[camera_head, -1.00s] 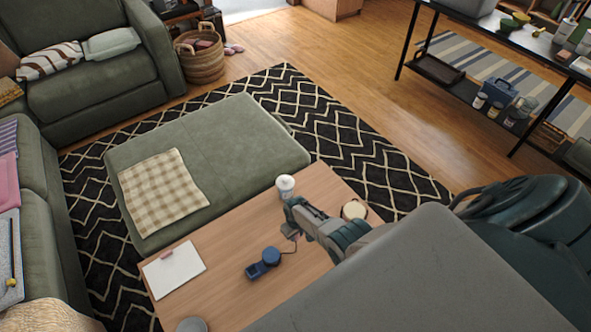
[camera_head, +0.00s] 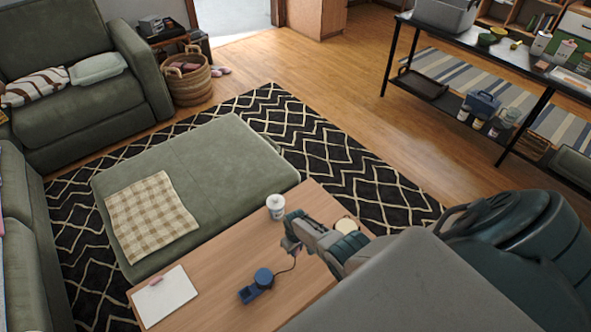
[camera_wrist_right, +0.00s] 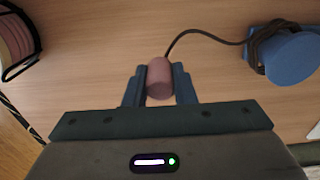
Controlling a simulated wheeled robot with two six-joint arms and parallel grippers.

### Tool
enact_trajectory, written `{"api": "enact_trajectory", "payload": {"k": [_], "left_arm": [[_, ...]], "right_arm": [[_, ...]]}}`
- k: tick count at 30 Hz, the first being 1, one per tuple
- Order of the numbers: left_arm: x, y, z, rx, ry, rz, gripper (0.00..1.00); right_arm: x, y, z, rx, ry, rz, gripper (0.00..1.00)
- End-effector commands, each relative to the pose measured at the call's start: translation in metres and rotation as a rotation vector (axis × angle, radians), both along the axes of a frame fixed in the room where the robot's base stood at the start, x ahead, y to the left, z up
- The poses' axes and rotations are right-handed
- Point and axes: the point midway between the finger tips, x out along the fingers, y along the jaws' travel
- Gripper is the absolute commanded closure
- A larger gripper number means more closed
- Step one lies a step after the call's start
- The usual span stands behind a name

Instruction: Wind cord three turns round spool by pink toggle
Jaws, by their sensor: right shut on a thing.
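The blue spool (camera_head: 263,276) stands on a blue base on the wooden table (camera_head: 222,262). It also shows at the upper right of the right wrist view (camera_wrist_right: 293,57), with dark cord (camera_wrist_right: 205,34) lying against its side; I cannot count the turns. The cord runs loosely from the spool to the pink toggle (camera_wrist_right: 159,76). My right gripper (camera_head: 289,246) is shut on the toggle, a little to the right of and beyond the spool in the head view. The spool's far side is hidden. My left gripper is not in view.
A white cup (camera_head: 276,207) stands near the table's far edge, close to my right gripper. A round pale-topped thing (camera_head: 346,226) is partly behind my right arm. A white pad (camera_head: 167,297) lies at the left. The table between pad and spool is clear.

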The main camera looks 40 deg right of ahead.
Motion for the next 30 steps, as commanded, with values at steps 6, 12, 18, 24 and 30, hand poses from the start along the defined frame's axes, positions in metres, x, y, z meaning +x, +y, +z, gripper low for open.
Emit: {"api": "enact_trajectory", "payload": {"k": [6, 12, 18, 24, 30], "left_arm": [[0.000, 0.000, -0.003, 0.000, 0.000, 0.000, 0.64], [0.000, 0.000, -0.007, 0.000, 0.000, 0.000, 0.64], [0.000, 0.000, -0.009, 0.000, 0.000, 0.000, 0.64], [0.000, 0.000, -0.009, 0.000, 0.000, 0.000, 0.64], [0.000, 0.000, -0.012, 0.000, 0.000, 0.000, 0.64]], "right_arm": [[0.001, -0.012, -0.001, -0.002, 0.000, -0.001, 0.98], [0.002, -0.024, -0.001, -0.001, 0.000, -0.001, 0.98], [0.002, -0.035, -0.001, -0.001, 0.001, -0.001, 0.98], [0.002, -0.036, 0.000, 0.000, 0.000, -0.001, 0.98], [0.002, -0.036, -0.002, 0.000, 0.000, 0.000, 0.98]]}}
